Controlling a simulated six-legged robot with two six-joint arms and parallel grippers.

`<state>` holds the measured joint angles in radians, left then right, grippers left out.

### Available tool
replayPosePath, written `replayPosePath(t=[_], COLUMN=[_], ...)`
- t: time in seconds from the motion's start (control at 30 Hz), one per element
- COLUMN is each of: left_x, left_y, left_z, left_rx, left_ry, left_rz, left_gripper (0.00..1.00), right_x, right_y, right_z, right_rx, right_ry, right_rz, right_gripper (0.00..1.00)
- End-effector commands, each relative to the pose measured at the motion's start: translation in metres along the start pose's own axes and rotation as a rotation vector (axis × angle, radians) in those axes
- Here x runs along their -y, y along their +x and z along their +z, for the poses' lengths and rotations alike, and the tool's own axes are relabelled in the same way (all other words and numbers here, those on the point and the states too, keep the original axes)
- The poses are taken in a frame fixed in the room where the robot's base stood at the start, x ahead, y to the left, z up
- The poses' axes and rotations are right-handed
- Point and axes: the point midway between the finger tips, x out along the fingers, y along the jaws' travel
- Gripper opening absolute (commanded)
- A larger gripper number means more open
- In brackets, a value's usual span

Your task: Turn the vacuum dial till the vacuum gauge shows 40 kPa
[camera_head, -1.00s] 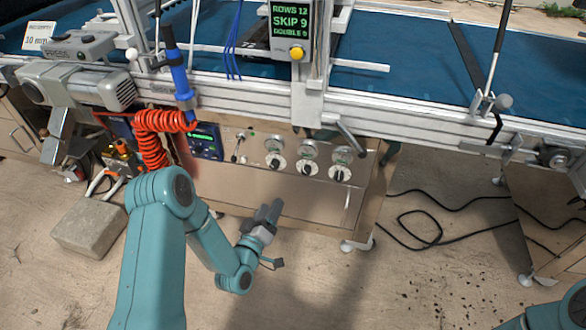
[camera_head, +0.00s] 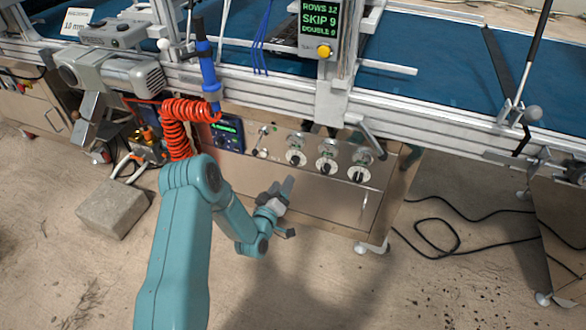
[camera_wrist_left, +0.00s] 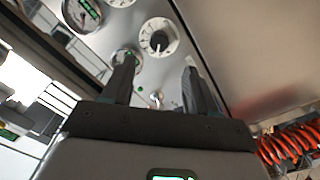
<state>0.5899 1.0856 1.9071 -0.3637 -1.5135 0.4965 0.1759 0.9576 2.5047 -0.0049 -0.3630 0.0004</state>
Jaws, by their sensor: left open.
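Three round dials with pale scales and dark knobs, left (camera_head: 296,158), middle (camera_head: 326,168) and right (camera_head: 357,175), sit on the steel front panel (camera_head: 310,200), each below a round gauge. I cannot read the labels or needles, so which is for vacuum is unclear. My left gripper (camera_head: 286,209) is open and empty, below and left of the dials, apart from the panel. In the left wrist view, a dial (camera_wrist_left: 158,37) shows beyond the gap between my open fingers (camera_wrist_left: 158,70). A gauge (camera_wrist_left: 82,15) is clear at upper left; another (camera_wrist_left: 124,58) is partly hidden by a finger. My right gripper is out of view.
A blue-green display (camera_head: 228,133) and a small toggle (camera_head: 262,138) are left of the dials. A red coiled hose (camera_head: 178,130) hangs further left. A grey block (camera_head: 113,208) and black cable (camera_head: 440,235) lie on the floor. The conveyor frame overhangs the panel.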

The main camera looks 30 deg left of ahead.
Motion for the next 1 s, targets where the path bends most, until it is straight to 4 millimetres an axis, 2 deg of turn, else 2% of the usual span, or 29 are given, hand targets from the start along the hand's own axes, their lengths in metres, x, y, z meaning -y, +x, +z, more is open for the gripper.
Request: replayPosePath(t=[0.03,0.2,0.4,0.57,0.8,0.83,0.9,1.0], left_x=[0.0,0.0,-0.002,-0.003,-0.003,-0.003,-0.003,-0.003], left_y=[0.013,0.052,0.082,0.091,0.091,0.091,0.091,0.091], left_z=[0.002,0.004,0.004,0.003,0.003,0.003,0.003,0.003], left_rx=[-0.003,-0.001,0.002,0.003,0.003,0.003,0.003,0.003], left_ry=[0.0,0.0,-0.001,-0.002,-0.002,-0.002,-0.002,-0.001], left_rz=[0.005,0.004,0.004,0.003,0.002,0.002,0.002,0.002], left_gripper=[0.59,0.59,0.59,0.59,0.59,0.52,0.29,0.02], right_x=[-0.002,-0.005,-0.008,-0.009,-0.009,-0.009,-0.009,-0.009], right_y=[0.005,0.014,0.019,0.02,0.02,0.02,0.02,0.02], right_z=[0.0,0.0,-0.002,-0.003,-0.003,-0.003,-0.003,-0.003], right_rx=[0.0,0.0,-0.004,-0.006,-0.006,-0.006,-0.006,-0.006], right_ry=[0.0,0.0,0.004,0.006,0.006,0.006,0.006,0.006], right_rz=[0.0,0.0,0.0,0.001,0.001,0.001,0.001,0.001], right_gripper=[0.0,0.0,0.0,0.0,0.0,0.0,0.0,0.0])
